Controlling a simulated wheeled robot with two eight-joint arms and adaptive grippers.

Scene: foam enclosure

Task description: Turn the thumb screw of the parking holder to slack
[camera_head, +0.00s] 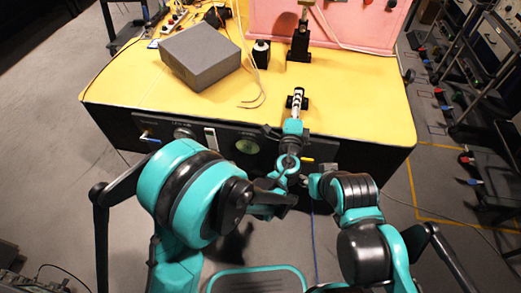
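A black upright holder (299,45) stands at the back of the yellow-topped table, in front of the pink foam wall. It has a pale brass-coloured piece at its top; it may be the parking holder, and I cannot make out a thumb screw on it.
A grey box (199,55) sits at the left of the yellow table (365,100). A small black item with a white top (261,53) and loose pale cables lie between box and holder. The table's right side is clear. Equipment racks stand at far right.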

